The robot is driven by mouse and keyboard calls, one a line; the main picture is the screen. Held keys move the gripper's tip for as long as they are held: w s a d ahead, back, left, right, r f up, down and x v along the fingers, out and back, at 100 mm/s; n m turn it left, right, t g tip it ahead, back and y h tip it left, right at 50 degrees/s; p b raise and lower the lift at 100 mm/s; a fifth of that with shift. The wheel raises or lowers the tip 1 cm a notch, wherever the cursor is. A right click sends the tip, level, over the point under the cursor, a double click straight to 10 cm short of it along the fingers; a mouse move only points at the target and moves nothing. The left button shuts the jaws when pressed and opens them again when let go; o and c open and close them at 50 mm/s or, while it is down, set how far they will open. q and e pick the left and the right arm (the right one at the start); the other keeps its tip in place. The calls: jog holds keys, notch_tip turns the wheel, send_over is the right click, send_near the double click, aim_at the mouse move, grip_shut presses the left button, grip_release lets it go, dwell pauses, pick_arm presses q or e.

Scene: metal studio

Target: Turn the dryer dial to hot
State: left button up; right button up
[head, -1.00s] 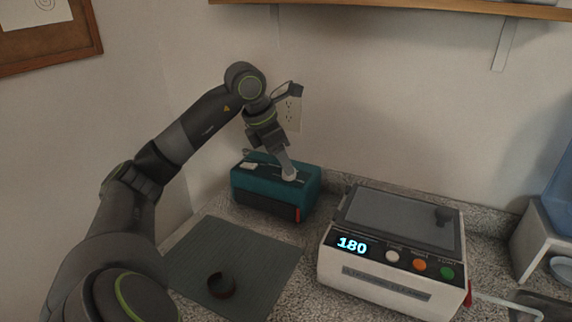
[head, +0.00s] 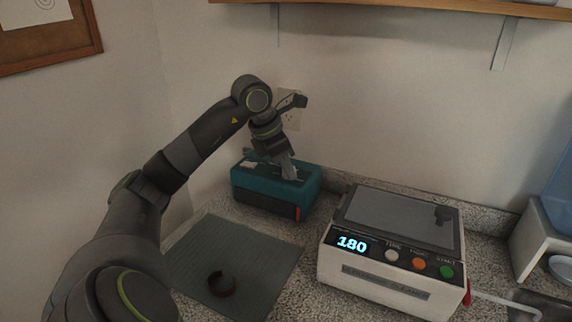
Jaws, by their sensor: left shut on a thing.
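The teal box (head: 250,187), which I take to be the dryer, sits against the back wall with a dark lower front and a red strip at its right front corner. My left gripper (head: 289,174) reaches down onto the right part of its top and is shut on the dial there. The fingers hide most of the dial, so I cannot read its setting. My right gripper is not in view.
A white machine (head: 366,285) with a lit 180 display and coloured buttons stands to the right. A grey mat (head: 255,255) lies in front of the teal box, with a dark open ring (head: 221,284) on it. A wooden shelf (head: 400,8) hangs above.

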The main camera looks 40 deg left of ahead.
pick_arm(q)
jog(key=shift+m, duration=0.3)
jog(key=shift+a+m+h+b, duration=0.1)
jog(key=shift+m+h+b, duration=0.25)
jog(key=shift+m, duration=0.55)
jog(key=m+g+h, duration=0.1)
jog(key=m, duration=0.1)
jog(key=shift+w+m, duration=0.1)
jog(key=shift+m, duration=0.2)
jog(key=shift+a+r+m+h, duration=0.1)
jog(key=shift+m+h, duration=0.15)
jog(key=shift+m, duration=0.65)
jog(key=shift+w+r+m+g+p, duration=0.1)
jog(key=shift+m+g+p, duration=0.5)
jog(key=shift+m, duration=0.3)
jog(key=m+g+p, duration=0.1)
jog(key=m+p, duration=0.2)
jog(key=p, duration=0.4)
jog(key=m+g+p, duration=0.1)
jog(key=m+p, duration=0.3)
jog(key=p, duration=0.4)
jog(key=shift+w+r+m+g+h, duration=0.1)
jog(key=shift+w+m+g+h, duration=0.1)
jog(key=shift+m+g+h, duration=0.15)
jog(key=shift+f+m+g+p, duration=0.3)
jog(key=shift+m+p, duration=0.25)
jog(key=shift+p, duration=0.75)
